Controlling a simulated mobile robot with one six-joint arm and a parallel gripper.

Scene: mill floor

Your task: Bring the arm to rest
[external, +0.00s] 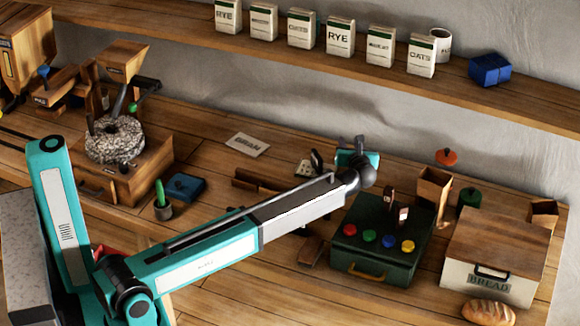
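My arm stretches from the lower left over the workbench (205,190), with its wrist above the back edge of a dark green box. My gripper (351,145) is at the far end, beyond the dark wrist joint, and points away from the camera. Its fingertips are small and partly hidden, so I cannot tell whether they are open or shut. I see nothing clearly held in it.
The green box (360,267) with coloured knobs stands below my wrist. A bread bin (500,250), a loaf (488,312) and wooden hoppers (433,186) stand to its right. A stone mill (115,140) is at left. A shelf (300,48) with several cartons runs above.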

